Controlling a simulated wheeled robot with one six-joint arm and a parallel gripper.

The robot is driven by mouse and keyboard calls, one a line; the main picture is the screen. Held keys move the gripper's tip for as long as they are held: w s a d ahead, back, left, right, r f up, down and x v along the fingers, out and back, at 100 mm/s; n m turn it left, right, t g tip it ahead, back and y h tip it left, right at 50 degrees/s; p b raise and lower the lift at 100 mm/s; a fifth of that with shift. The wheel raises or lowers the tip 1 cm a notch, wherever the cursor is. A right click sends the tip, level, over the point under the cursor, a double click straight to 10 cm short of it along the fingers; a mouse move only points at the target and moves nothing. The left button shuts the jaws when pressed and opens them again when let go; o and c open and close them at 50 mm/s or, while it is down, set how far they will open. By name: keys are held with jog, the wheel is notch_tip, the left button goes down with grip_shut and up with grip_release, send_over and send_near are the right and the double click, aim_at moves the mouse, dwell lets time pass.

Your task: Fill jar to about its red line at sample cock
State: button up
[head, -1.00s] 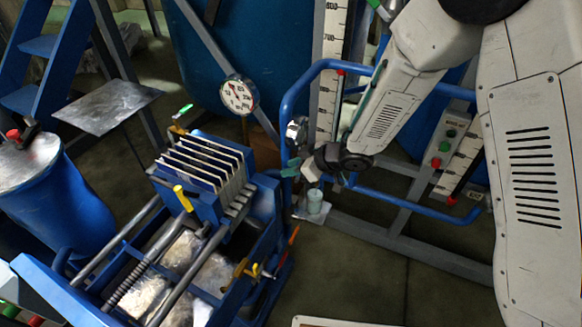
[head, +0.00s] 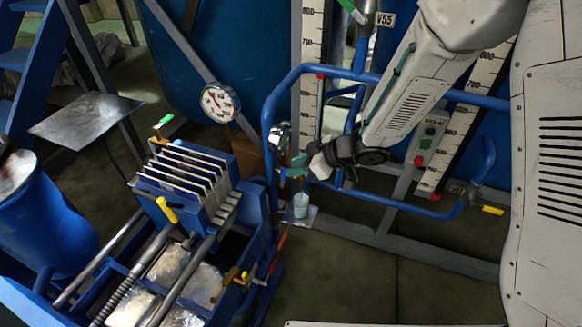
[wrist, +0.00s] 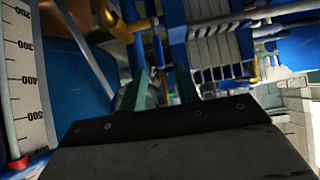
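The jar (head: 301,205), a small pale blue-green cup, stands upright on a small light plate (head: 307,217) low on the blue frame. Its red line and fill level are too small to make out. The sample cock appears to be the small metal fitting (head: 279,136) above the jar, with a coloured handle close by; its setting cannot be told. My gripper (head: 292,166) is above the jar, close beside the cock. In the wrist view, my gripper's green fingers (wrist: 163,90) stand apart, with no held object clear between them. Contact with the handle cannot be told.
A filter press (head: 188,180) with several plates stands at the left, close to the cock. A round gauge (head: 219,102) is behind it. The blue tube guard (head: 270,105) and a button box (head: 428,135) border my arm.

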jog(key=shift+d, duration=0.1)
jog(key=c, duration=0.5)
jog(key=d, duration=0.1)
jog(key=w+d, duration=0.1)
jog(key=d+r, duration=0.1)
jog(key=shift+w+m+t, duration=0.2)
jog(key=shift+m+t, duration=0.1)
grip_shut()
jog(key=d+r+m, duration=0.1)
jog(key=d+m, duration=0.2)
jog(key=d, duration=0.1)
jog(key=m, duration=1.4)
send_near(283, 178)
jog(key=shift+w+d+x, duration=0.15)
jog(key=shift+x, duration=1.15)
jog(key=shift+w+d+x, duration=0.1)
jog(key=shift+w+x, duration=0.1)
jog(key=shift+x, duration=1.1)
